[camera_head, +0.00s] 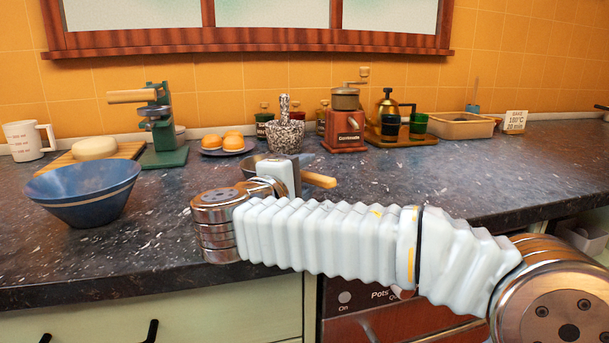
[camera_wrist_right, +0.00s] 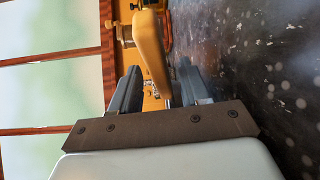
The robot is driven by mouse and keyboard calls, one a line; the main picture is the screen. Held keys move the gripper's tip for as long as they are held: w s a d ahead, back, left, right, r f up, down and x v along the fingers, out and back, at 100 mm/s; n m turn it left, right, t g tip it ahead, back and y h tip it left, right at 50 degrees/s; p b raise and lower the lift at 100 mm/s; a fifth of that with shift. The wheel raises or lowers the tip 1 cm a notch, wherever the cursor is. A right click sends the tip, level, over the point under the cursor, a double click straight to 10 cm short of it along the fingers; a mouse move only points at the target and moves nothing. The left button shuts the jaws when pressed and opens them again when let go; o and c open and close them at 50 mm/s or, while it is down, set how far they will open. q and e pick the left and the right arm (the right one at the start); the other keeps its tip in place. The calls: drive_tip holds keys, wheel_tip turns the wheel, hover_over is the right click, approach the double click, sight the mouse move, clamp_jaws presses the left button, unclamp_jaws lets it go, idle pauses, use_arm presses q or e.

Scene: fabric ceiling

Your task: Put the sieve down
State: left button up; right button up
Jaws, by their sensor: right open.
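The sieve's wooden handle (camera_head: 319,180) lies low over the dark countertop in the head view. A grey bowl-like part (camera_head: 250,163), partly hidden behind my right gripper, seems to belong to it. In the right wrist view the handle (camera_wrist_right: 152,50) stands between the two fingers of my right gripper (camera_wrist_right: 160,82), which are apart and not closed on it. In the head view the gripper's body (camera_head: 280,174) covers the middle of the sieve, and its fingertips are hidden. I cannot tell whether the sieve rests fully on the counter. My left gripper is out of view.
A blue bowl (camera_head: 85,196) stands at the left near the counter's front edge. Behind are a green press (camera_head: 165,130), a plate of buns (camera_head: 226,144), a speckled mortar (camera_head: 284,136) and a red grinder (camera_head: 344,128). The counter (camera_head: 440,180) at the right is clear.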

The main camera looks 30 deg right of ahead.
drive_tip(key=v, duration=1.1)
drive_tip(key=shift+s+a+b, duration=0.15)
drive_tip(key=shift+a+b, duration=0.15)
